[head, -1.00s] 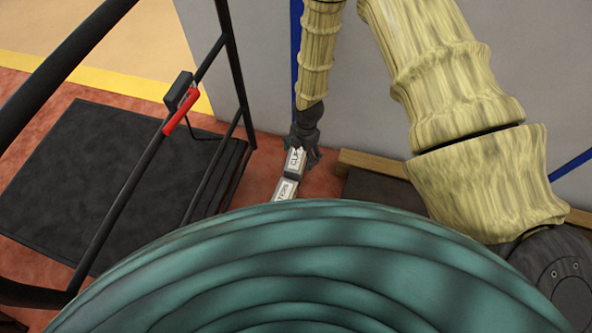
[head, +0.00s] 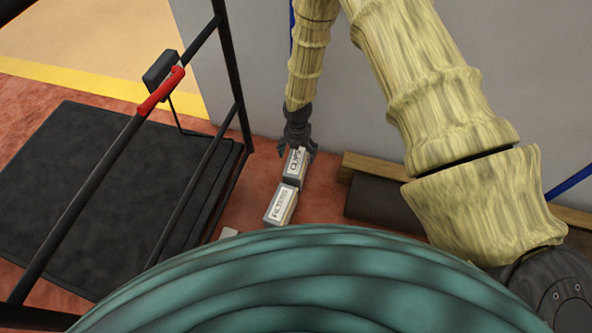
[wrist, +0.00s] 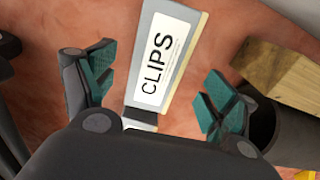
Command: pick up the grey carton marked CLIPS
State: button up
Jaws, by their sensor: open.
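The grey carton marked CLIPS (head: 295,163) stands on the red floor near the grey wall. In the wrist view the CLIPS carton (wrist: 166,58) lies between and ahead of the two teal-padded fingers, its white label facing the camera. My gripper (head: 298,146) is at the far end of the carton in the head view. In the wrist view my gripper (wrist: 155,92) is open, with a gap on both sides of the carton. I cannot tell how far above the floor the fingertips are.
A carton marked FILTERS (head: 281,204) stands just nearer than CLIPS. A black platform trolley (head: 90,185) with a red-gripped handle is at left. A wooden beam (head: 375,168) and a dark roll (head: 385,201) lie at right. The grey wall (head: 250,70) is close behind.

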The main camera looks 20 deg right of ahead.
aim_at(296, 160)
jog(key=shift+s+a+f+b, duration=0.1)
jog(key=shift+f+b, duration=0.85)
jog(key=shift+f, duration=0.55)
jog(key=shift+a+f+b, duration=0.1)
jog(key=shift+f+b, duration=0.85)
jog(key=shift+f, duration=0.5)
jog(key=shift+r, duration=0.1)
jog(key=c, duration=1.5)
